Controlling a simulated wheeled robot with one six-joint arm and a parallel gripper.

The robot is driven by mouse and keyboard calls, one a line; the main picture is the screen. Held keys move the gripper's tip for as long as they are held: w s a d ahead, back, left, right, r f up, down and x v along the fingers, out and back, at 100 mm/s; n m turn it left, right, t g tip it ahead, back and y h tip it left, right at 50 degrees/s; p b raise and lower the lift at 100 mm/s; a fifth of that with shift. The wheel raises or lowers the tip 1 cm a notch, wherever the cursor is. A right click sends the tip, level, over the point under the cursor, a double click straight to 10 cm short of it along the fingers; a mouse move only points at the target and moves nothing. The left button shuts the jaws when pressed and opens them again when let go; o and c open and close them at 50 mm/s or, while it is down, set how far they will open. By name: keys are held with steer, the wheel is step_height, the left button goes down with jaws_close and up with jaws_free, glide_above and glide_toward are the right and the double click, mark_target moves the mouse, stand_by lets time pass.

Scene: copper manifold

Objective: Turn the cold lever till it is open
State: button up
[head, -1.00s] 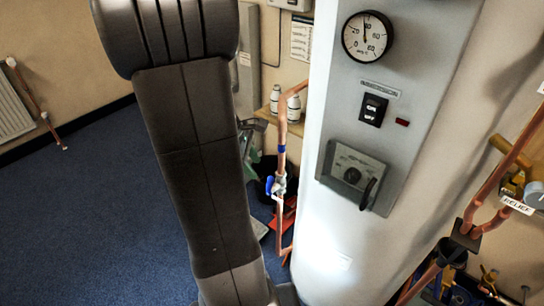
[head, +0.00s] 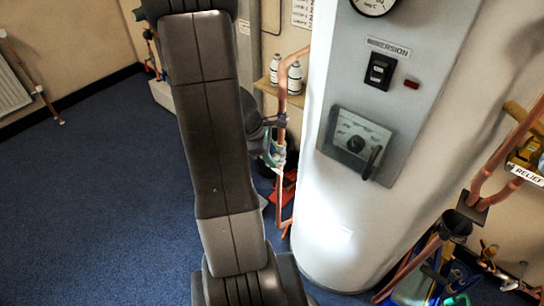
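A small valve (head: 279,156) sits on the copper pipe left of the white cylinder, and its lever is hard to make out. More pipework with small blue and red parts (head: 150,36) shows at the far back left, partly behind my arm. No label shows which lever is the cold one, and I cannot tell how any lever is set. My dark arm stands in front of the middle left. A grey part beside it (head: 257,128) may belong to my wrist or gripper; no fingertips can be made out.
The white cylinder (head: 330,225) with its grey control panel (head: 408,42) fills the centre right. A relief pipe (head: 497,165) and a tool container (head: 445,277) stand at the right. A shelf with two white bottles (head: 294,80) is behind. Blue carpet (head: 90,200) is clear at left.

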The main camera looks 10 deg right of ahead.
steer(key=shift+d+f, duration=0.1)
steer(key=shift+f, duration=0.15)
jaws_close()
steer(key=shift+w+r+g+h+p, duration=0.2)
steer(key=shift+w+g+h+p, duration=0.1)
steer(key=shift+p, duration=0.2)
steer(key=shift+w+a+g+h+p, duration=0.25)
steer(key=shift+a+g+h+p, duration=0.15)
steer(key=shift+g+p, duration=0.1)
jaws_free()
